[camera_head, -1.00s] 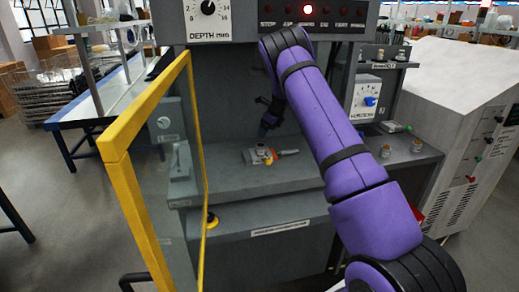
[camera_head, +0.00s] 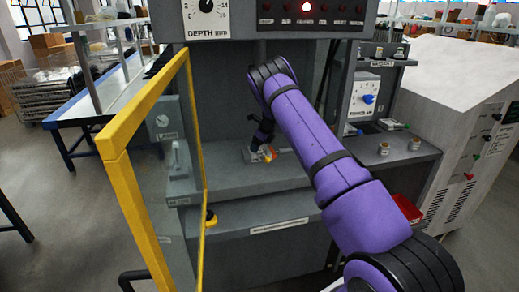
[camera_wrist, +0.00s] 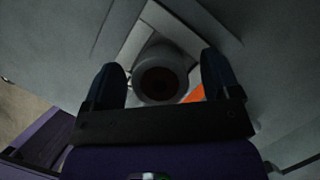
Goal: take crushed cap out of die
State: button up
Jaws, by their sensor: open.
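My gripper (camera_head: 254,153) is over the press bed, right at the small die block (camera_head: 266,159), and hides part of it. In the wrist view its two dark fingers (camera_wrist: 161,72) are spread open. Between them is a round grey piece (camera_wrist: 160,61) with a dark reddish-brown centre, sitting on a pale block. I cannot tell whether the round piece is the crushed cap or part of the die. No contact between fingers and piece is clear. An orange part (camera_wrist: 194,94) shows beside the right finger.
The yellow-framed clear guard door (camera_head: 112,148) stands open at left of the press bed (camera_head: 225,178). The press head with its depth dial (camera_head: 206,8) is above. A side shelf at right holds small jars (camera_head: 384,149). A red bin (camera_head: 408,209) is below the shelf.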

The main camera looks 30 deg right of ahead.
jog(key=shift+c, duration=0.4)
jog(key=c, duration=1.1)
jog(key=shift+o, duration=0.2)
jog(key=shift+r, duration=0.15)
